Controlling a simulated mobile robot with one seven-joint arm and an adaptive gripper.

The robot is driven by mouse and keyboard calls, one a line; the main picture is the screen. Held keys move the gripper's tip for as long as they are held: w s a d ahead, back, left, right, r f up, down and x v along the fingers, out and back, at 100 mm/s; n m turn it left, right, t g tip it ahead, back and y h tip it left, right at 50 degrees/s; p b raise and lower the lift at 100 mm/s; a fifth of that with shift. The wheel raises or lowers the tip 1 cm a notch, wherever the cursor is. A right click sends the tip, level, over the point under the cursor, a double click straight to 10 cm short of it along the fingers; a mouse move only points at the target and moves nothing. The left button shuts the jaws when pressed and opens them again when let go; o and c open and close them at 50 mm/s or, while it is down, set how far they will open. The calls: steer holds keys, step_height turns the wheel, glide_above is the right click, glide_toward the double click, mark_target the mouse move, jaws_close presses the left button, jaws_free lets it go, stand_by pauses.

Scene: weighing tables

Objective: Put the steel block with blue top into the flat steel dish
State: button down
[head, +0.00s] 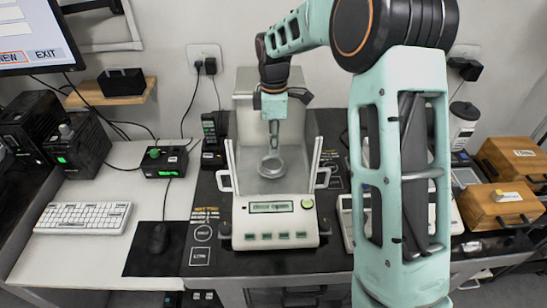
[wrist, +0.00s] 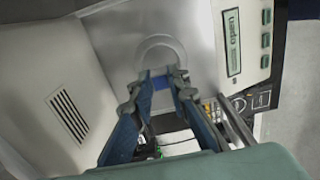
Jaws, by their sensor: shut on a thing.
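My gripper (head: 273,142) reaches down into the weighing balance from above. In the wrist view my gripper (wrist: 162,82) is shut on the steel block with blue top (wrist: 161,83), and only a small blue patch of it shows between the fingertips. The flat steel dish (head: 271,172) sits on the balance, below the fingertips in the head view. In the wrist view the dish (wrist: 160,48) is a round rim just beyond the fingertips. I cannot tell whether the block touches the dish.
The balance (head: 275,229) has upright side walls close around my gripper, with handles outside. A keyboard (head: 84,218) and mouse (head: 158,238) lie to the left. Wooden boxes (head: 500,206) stand at the right. My arm hides part of the table right of the balance.

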steer(key=shift+f, duration=2.35)
steer(key=shift+f, duration=0.15)
steer(key=c, duration=1.8)
jaws_free()
steer(key=shift+c, duration=0.2)
step_height(320, 180, up, 12)
steer(key=shift+r, duration=0.2)
